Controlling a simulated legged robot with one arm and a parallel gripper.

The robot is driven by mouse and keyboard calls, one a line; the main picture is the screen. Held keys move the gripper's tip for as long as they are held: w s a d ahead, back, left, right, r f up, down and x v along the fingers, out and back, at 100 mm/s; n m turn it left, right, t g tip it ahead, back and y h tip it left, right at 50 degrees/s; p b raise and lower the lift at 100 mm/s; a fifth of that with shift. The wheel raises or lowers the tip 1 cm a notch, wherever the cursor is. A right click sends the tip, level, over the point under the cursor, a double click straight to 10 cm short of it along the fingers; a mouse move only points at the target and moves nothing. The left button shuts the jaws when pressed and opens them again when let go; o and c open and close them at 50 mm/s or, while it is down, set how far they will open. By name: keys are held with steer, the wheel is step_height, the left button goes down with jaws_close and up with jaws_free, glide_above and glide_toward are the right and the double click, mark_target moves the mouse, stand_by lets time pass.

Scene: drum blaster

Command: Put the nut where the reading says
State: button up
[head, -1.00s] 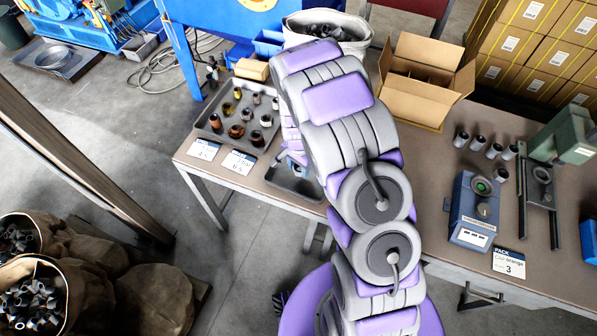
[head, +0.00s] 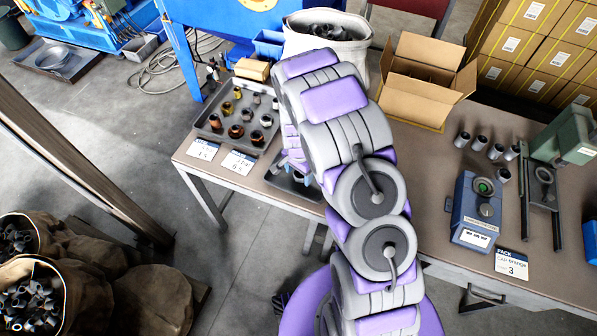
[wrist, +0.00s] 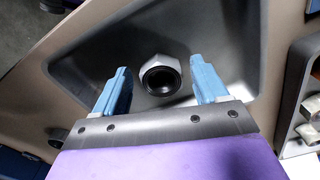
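A silver hex nut (wrist: 163,60) with a dark round hole lies in a grey tray (wrist: 235,35) in the wrist view. My gripper (wrist: 158,66) is open, with one blue finger on each side of the nut and gaps between them and it. In the head view the tray (head: 280,186) is mostly hidden behind my arm, and the nut cannot be made out. A blue device (head: 466,218) with a round green display stands on the table at the right; its reading is too small to tell.
A tray of several fittings (head: 212,128) stands at the left, with labelled cards (head: 239,162) before it. An open cardboard box (head: 415,100), a white sack (head: 330,62), several grey cylinders (head: 479,144), a green press (head: 565,135) and another card (head: 511,264) are on or near the table.

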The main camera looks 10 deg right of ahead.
steer(key=shift+r, duration=0.1)
steer(key=s+r+n+p, duration=0.1)
steer(key=s+r, duration=0.3)
steer(key=r, duration=0.7)
steer(key=s+r+n+p, duration=0.2)
steer(key=s+r, duration=0.1)
steer(key=r, duration=0.8)
steer(key=s+r+n+g, duration=0.1)
steer(key=s+r+n, duration=0.2)
steer(key=s, duration=1)
steer(key=s+r+n, duration=0.4)
steer(key=s+r, duration=0.6)
steer(key=s, duration=0.4)
steer(key=shift+d+n+g, duration=0.3)
steer(key=shift+d+g, duration=0.05)
steer(key=shift+g, duration=0.05)
